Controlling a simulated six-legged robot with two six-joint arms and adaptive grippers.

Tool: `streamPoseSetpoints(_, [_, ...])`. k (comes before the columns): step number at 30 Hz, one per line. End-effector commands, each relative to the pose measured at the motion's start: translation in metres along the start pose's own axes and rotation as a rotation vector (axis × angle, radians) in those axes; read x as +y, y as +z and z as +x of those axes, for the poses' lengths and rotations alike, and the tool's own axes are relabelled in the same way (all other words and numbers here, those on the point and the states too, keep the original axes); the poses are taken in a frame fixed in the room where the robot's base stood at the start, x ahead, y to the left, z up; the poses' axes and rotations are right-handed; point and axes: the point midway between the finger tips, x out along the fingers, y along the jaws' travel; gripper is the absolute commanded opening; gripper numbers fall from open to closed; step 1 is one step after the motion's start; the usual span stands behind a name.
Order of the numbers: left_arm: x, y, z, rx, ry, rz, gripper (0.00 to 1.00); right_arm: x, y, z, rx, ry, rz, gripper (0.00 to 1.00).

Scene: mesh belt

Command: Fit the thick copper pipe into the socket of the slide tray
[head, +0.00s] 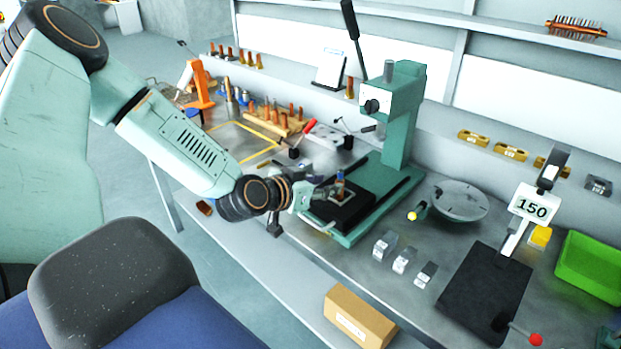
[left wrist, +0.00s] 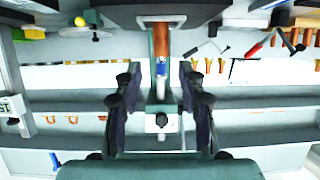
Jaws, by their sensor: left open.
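A copper pipe (head: 340,177) stands upright at the socket of the black slide tray (head: 352,213) on the green press base. In the left wrist view the copper pipe (left wrist: 161,40) points out of a pale metal frame (left wrist: 176,19) on the dark tray (left wrist: 120,17); how deep it sits I cannot tell. A bluish-white part shows at its end. My left gripper (head: 324,191) is close beside the pipe. In the left wrist view my left gripper (left wrist: 160,82) has its fingers wide apart, with the pipe in line between them, apart from both. My right gripper is out of view.
The green arbor press (head: 400,120) with its black lever stands over the tray's back. A round grey plate (head: 460,200), several small metal blocks (head: 403,260) and a black scale (head: 485,290) are to the right. Copper pieces and a red-handled tool (head: 303,137) lie behind left.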

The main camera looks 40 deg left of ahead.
Motion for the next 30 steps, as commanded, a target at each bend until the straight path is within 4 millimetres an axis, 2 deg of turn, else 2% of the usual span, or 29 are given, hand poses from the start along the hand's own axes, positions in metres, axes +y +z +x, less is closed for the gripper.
streamPoseSetpoints(1, [0.000,-0.004,-0.007,0.000,-0.001,-0.007,0.40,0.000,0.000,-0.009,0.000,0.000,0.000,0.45])
streamPoseSetpoints(12, [0.000,-0.004,-0.037,0.001,0.000,-0.003,0.40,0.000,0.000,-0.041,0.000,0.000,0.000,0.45])
streamPoseSetpoints(21, [0.004,0.001,-0.045,-0.012,0.007,0.000,0.40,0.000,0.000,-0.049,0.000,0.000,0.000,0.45])
streamPoseSetpoints(23, [0.010,0.007,-0.046,-0.039,0.022,-0.003,0.40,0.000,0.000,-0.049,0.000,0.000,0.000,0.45])
streamPoseSetpoints(26, [0.029,0.028,-0.048,-0.130,0.059,-0.017,0.40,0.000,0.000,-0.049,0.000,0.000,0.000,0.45])
streamPoseSetpoints(30, [0.062,0.070,-0.059,-0.309,0.106,-0.051,0.40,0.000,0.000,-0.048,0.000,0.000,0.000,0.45])
